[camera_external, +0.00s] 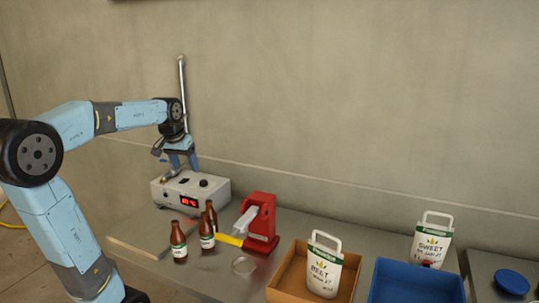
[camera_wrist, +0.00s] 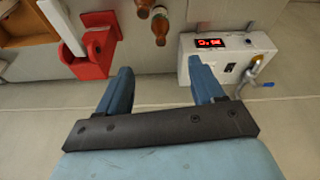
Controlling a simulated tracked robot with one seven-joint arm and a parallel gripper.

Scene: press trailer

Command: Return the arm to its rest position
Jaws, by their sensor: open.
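My blue arm reaches from the left in the external view. My gripper (camera_external: 172,150) hangs in front of the upright lever of the grey box and above the box. In the wrist view my gripper (camera_wrist: 164,90) has its two blue fingers spread well apart, with nothing between them. The grey box (camera_external: 172,194) has a red lit display and a knob; it also shows at the upper right of the wrist view (camera_wrist: 200,68). The gripper's exact clearance from the lever cannot be told.
Several brown bottles (camera_external: 179,243) stand on the metal bench before a red device (camera_external: 263,222) with a yellow handle. To the right are an orange-brown tray (camera_external: 283,277) with a white pouch (camera_external: 324,265), a blue bin (camera_external: 418,285), another pouch (camera_external: 432,238) and a blue lid (camera_external: 511,281). The wall (camera_external: 340,110) stands behind.

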